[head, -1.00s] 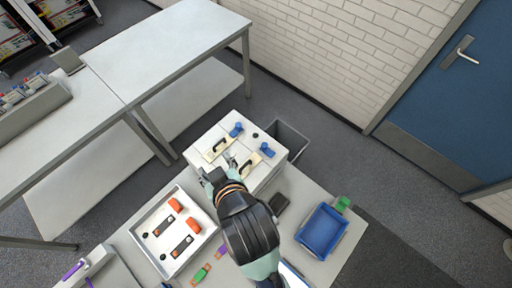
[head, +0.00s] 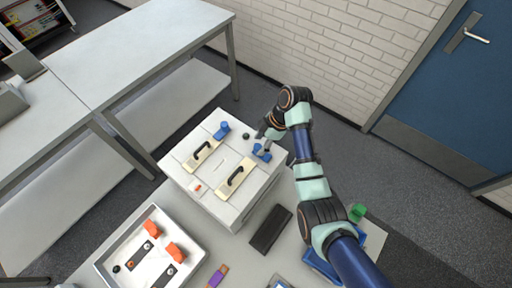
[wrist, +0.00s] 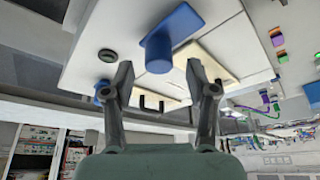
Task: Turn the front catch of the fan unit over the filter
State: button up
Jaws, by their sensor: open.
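The fan unit (head: 215,205) is a white box on the table in the head view. Two cream filter plates with black handles lie on its top: the left filter (head: 203,155) and the right filter (head: 236,180). A blue catch (head: 221,130) is at the far end of the left filter, and another blue catch (head: 259,154) at the far end of the right one. My gripper (head: 263,141) is open at this second catch. In the wrist view, that blue catch (wrist: 172,38) stands just beyond and between my open fingertips (wrist: 162,78); contact is unclear.
A black knob (head: 246,136) sits between the catches. A white tray (head: 105,266) with orange and black parts stands at lower left. A black block (head: 271,228) lies beside the unit. My arm partly covers a blue bin (head: 317,264). A green piece (head: 357,212) is nearby.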

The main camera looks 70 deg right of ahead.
jog(key=shift+x, duration=1.5)
grip_shut()
jog(key=shift+r, duration=0.1)
jog(key=shift+r+p, duration=0.1)
jog(key=shift+p, duration=0.25)
jog(key=m+h+p, duration=0.1)
jog(key=m+p, duration=0.2)
jog(key=shift+r, duration=0.15)
jog(key=m+h+p, duration=0.2)
jog(key=m+p, duration=0.3)
jog(key=shift+p, duration=0.3)
jog(key=m+h+p, duration=0.2)
jog(key=m, duration=0.3)
jog(key=shift+p, duration=0.4)
jog(key=m, duration=0.1)
jog(key=m+g+p, duration=0.1)
jog(key=m, duration=0.1)
jog(key=m+h, duration=0.1)
jog(key=shift+f+m+g, duration=0.25)
jog(key=shift+m+g, duration=0.05)
